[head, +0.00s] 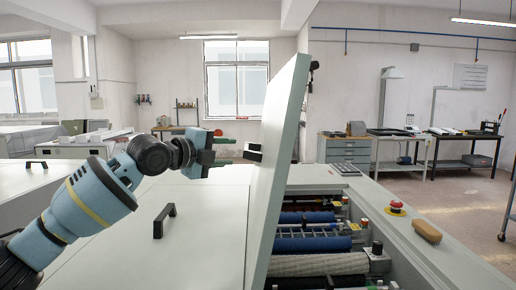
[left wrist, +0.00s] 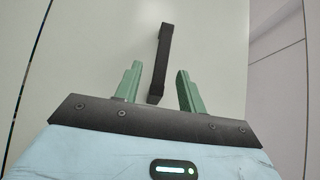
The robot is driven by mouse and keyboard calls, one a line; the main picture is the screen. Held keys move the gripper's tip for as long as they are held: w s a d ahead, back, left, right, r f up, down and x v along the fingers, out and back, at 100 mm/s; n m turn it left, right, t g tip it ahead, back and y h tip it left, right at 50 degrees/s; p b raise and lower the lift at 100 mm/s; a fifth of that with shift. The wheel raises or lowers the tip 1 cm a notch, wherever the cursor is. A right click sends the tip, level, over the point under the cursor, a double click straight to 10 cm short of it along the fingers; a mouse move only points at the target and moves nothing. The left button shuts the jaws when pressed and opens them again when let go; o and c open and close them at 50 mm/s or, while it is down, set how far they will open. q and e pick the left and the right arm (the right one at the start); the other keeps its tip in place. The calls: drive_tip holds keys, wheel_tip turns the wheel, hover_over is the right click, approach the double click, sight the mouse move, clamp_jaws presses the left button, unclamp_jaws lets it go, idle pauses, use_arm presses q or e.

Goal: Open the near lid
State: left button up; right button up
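The raised lid (head: 284,145) is a large pale panel standing steeply tilted, almost upright, over the open right part of the machine. Its black handle (head: 254,152) is on the face toward my left gripper. My left gripper (head: 232,146) is just left of this handle. In the left wrist view its green fingers (left wrist: 158,84) are spread, with the handle (left wrist: 162,55) extending from between them up the pale panel (left wrist: 105,45). No finger clearly touches the handle. My right gripper is in neither view.
The opened bay shows blue rollers (head: 305,244) and a pale roller (head: 318,264). A closed cover with a black handle (head: 164,221) lies left of the raised lid. A red button (head: 396,207) and a brown block (head: 427,231) sit on the right edge.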

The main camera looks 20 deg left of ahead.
sight(246, 146)
use_arm(q)
drive_tip(key=shift+x, duration=3.7)
drive_tip(key=shift+r, duration=0.2)
clamp_jaws()
